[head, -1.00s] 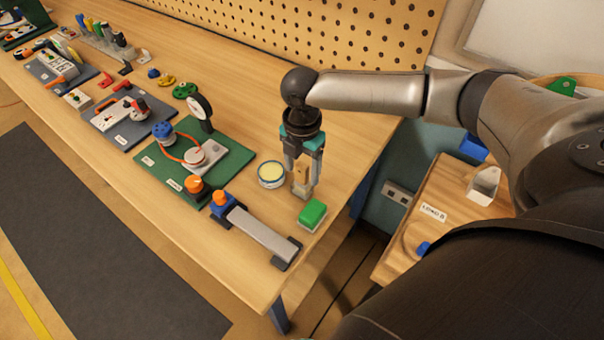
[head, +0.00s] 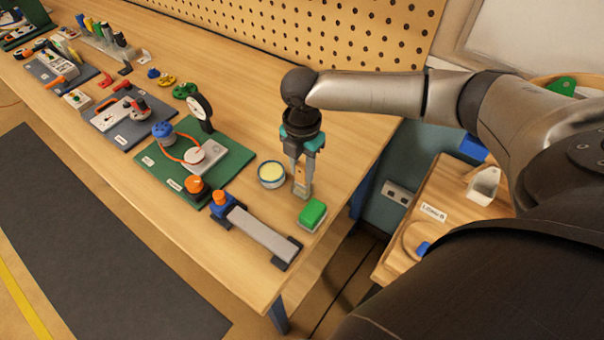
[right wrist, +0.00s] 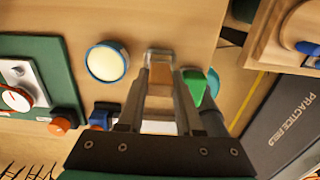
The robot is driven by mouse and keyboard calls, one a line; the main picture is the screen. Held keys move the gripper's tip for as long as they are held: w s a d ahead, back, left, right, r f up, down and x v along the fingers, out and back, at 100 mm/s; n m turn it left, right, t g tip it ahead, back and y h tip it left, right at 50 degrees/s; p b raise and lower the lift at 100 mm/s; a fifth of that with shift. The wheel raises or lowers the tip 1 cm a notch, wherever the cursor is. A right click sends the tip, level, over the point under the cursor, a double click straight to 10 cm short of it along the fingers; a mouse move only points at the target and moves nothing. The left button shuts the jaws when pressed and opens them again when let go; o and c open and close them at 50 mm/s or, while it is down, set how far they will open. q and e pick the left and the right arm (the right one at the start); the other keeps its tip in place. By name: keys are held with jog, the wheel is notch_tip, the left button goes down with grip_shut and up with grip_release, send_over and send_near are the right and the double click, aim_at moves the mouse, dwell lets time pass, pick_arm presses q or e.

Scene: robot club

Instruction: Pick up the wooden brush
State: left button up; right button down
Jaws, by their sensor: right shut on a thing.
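The wooden brush (head: 301,175) stands upright on the workbench near its right end. Its tan handle is between the fingers of my right gripper (head: 302,172), and a paler part shows lower down. In the right wrist view the brush (right wrist: 158,90) lies between the two fingers (right wrist: 161,88), which are shut on it. The brush's lower end is at the bench top; whether it touches cannot be told. My left gripper is not in view.
A round tin with pale yellow contents (head: 271,173) is close left of the brush. A green block (head: 313,213) is close in front. A grey bar fixture (head: 262,234) and green board (head: 230,160) lie left. The bench's right edge is near.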

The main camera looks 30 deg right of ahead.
jog(key=shift+r, duration=0.15)
notch_tip(320, 180, up, 20)
jog(key=p, duration=0.2)
jog(key=shift+p, duration=0.3)
jog(key=shift+f, duration=0.2)
dwell(1.6)
jog(key=w+a+f+t+b, duration=0.1)
jog(key=w+f+t, duration=0.1)
jog(key=f, duration=0.6)
jog(key=w+a+f+t+y+b, duration=0.1)
jog(key=w+a+f+b, duration=0.1)
jog(key=f, duration=0.6)
jog(key=shift+w+f+t, duration=0.25)
jog(key=shift+w+t, duration=0.15)
jog(key=shift+w, duration=0.1)
jog(key=shift+f, duration=0.5)
dwell(0.8)
jog(key=shift+s+a, duration=0.1)
dwell(1.2)
